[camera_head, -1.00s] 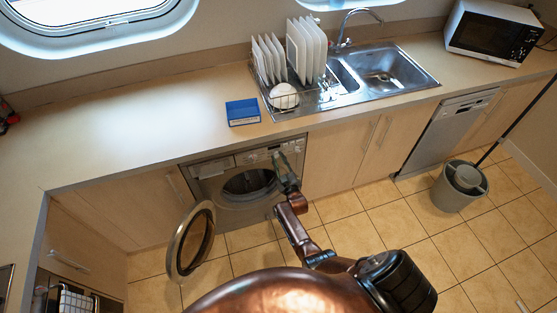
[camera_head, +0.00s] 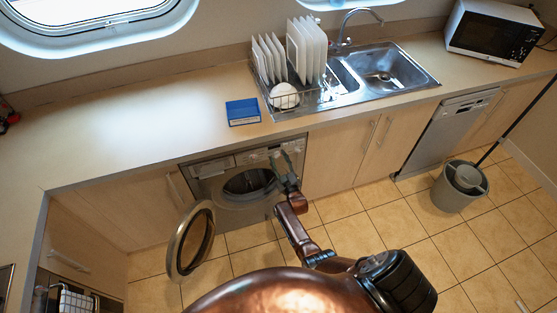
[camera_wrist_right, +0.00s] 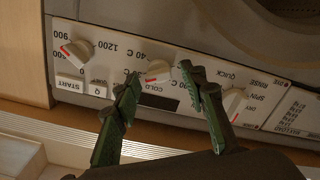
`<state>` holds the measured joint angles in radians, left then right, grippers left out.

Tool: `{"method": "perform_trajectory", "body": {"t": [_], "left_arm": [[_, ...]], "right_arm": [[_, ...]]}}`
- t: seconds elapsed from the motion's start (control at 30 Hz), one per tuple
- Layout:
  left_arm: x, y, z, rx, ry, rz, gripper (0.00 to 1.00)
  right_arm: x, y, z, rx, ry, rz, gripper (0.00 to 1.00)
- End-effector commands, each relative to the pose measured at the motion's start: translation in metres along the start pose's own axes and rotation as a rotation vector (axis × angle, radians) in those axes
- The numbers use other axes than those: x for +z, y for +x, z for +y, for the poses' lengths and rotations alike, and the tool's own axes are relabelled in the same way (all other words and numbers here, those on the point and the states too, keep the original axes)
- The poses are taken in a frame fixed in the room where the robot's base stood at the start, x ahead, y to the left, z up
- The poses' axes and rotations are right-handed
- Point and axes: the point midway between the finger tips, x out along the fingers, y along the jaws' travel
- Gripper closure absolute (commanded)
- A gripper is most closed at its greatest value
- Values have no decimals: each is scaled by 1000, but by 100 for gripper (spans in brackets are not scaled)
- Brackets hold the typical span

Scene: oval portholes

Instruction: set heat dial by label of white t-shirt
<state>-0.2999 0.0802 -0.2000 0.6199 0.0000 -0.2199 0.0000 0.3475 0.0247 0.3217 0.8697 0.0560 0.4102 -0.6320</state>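The washing machine (camera_head: 228,205) stands under the counter with its round door (camera_head: 190,242) swung open to the left. In the right wrist view its panel shows upside-down-tilted lettering and the heat dial (camera_wrist_right: 158,70), a white knob with a red mark at its left side, among labels such as "40 C" and "COLD". My right gripper (camera_head: 284,163) is at the panel. In the wrist view its green fingers (camera_wrist_right: 160,76) are spread, one on each side of the heat dial; contact cannot be told. I cannot make out a white t-shirt or its label. My left gripper is out of view.
A speed dial (camera_wrist_right: 76,52) and a program dial (camera_wrist_right: 234,102) flank the heat dial. A blue box (camera_head: 243,112), dish rack (camera_head: 290,98) and sink (camera_head: 385,70) are on the counter. A mop bucket (camera_head: 458,188) stands on the floor at right.

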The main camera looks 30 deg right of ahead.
Motion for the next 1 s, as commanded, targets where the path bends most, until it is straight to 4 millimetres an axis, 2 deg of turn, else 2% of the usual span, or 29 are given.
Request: {"method": "perform_trajectory", "body": {"t": [0.13,0.27,0.6,0.7,0.83,1.0], "left_arm": [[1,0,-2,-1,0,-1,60],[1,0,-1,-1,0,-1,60],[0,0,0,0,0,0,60],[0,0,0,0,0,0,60],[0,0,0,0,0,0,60],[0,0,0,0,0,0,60]], "right_arm": [[1,-5,-1,-1,1,-2,61],[2,-20,-1,0,1,-1,61],[2,-88,-1,-1,0,-2,61],[1,-102,0,0,0,-1,61],[0,-115,-1,-1,0,0,61],[0,-120,0,-1,0,1,61]]}}
